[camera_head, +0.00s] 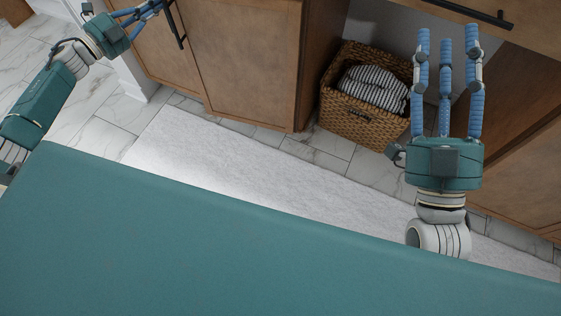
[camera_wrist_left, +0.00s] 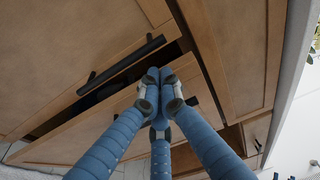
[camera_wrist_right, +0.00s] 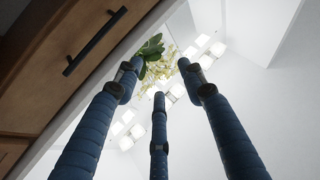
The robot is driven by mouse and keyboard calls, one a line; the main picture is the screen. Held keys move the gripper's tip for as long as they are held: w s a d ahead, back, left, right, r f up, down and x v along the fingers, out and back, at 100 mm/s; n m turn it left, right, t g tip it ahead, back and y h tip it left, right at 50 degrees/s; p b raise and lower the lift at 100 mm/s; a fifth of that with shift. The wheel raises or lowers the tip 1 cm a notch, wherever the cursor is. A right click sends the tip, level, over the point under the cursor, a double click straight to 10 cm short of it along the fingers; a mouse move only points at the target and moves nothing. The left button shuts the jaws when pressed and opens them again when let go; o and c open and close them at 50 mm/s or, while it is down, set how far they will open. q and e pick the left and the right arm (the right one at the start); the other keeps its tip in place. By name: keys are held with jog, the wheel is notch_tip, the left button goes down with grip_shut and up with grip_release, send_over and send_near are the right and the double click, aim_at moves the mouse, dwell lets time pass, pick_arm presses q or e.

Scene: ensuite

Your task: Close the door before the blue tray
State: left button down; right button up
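A brown wooden cabinet door (camera_head: 163,55) with a dark bar handle (camera_head: 176,27) stands at the upper left in the head view. In the left wrist view, a wooden front (camera_wrist_left: 70,50) with a dark bar handle (camera_wrist_left: 122,64) has a dark gap along its edge. My left gripper (camera_head: 155,8) is near the handle at the top of the head view. Its fingertips meet in the left wrist view (camera_wrist_left: 160,78), with nothing clearly between them. My right gripper (camera_head: 447,35) is open and empty, fingers spread, before the right-hand cabinets. No blue tray shows.
A wicker basket (camera_head: 357,124) with striped towels (camera_head: 373,90) sits in an open bay between cabinets. A drawer handle (camera_head: 480,14) is close to my right gripper. A pale rug (camera_head: 250,165) lies on marble tiles. A plant (camera_wrist_right: 152,50) shows in the right wrist view.

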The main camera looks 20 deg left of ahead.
pick_arm(q)
jog(key=shift+w, duration=0.6)
pick_arm(e)
jog(key=shift+s+d+r+t, duration=0.2)
jog(key=shift+s+r+t, duration=0.2)
jog(key=shift+r, duration=0.2)
jog(key=shift+s+d+r+t, duration=0.2)
jog(key=shift+s+r+t, duration=0.15)
jog(key=shift+r, duration=0.2)
